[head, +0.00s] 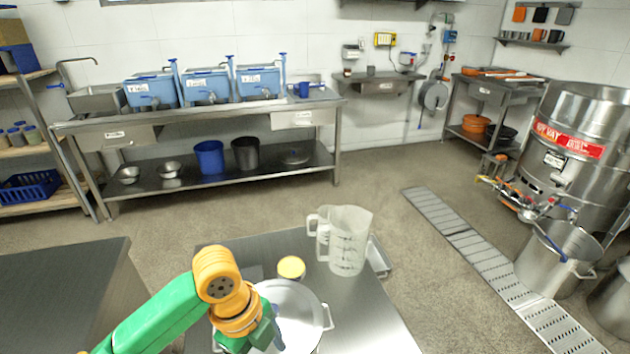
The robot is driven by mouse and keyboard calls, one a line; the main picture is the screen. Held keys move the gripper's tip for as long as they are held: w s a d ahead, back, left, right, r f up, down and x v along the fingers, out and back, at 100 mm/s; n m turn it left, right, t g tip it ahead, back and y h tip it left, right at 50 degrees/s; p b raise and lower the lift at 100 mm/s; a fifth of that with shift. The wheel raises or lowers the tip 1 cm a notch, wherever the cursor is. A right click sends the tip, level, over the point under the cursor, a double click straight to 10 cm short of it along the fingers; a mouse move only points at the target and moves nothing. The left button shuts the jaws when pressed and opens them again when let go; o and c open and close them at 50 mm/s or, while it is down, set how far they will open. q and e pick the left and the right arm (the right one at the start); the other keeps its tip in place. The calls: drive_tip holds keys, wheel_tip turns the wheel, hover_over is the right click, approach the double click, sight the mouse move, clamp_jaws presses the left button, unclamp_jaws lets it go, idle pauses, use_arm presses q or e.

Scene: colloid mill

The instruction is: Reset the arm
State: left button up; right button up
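My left arm, green and orange, reaches in from the lower left in the head view. Its gripper (272,335) is at the bottom, over or beside a silver lidded pot (300,308) on the metal table (375,325). The wrist hides part of the pot. I cannot make out the gap between the fingers or whether they touch anything. My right gripper is not in view.
A clear measuring jug (347,240) and a small yellow-lidded jar (291,268) stand behind the pot. A dark table (60,290) is at left. A steel mill tank (585,140) and open pot (556,260) stand at right. Floor behind the table is clear.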

use_arm(q)
drive_tip(key=s+d+f+n+t+h, duration=0.2)
drive_tip(key=s+d+f+n, duration=0.2)
drive_tip(key=f+n, duration=0.15)
drive_tip(key=s+a+f+n+t+y, duration=0.1)
drive_tip(key=s+a+f+n+y, duration=0.2)
drive_tip(key=a+n, duration=0.4)
drive_tip(key=s+a+f+n+t+y, duration=0.1)
drive_tip(key=s+a+f+n, duration=0.3)
drive_tip(key=n, duration=0.5)
drive_tip(key=s+a+f+g, duration=0.1)
drive_tip(key=s+f, duration=0.1)
drive_tip(key=f, duration=0.6)
drive_tip(key=s+a+f, duration=0.1)
drive_tip(key=s+f, duration=0.1)
drive_tip(key=f, duration=0.6)
drive_tip(key=s+a+f+g, duration=0.1)
drive_tip(key=s+f, duration=0.8)
drive_tip(key=s, duration=0.2)
drive_tip(key=shift+s+a+f+g, duration=0.3)
drive_tip(key=shift+s+a+f, duration=0.05)
drive_tip(key=shift+f, duration=0.05)
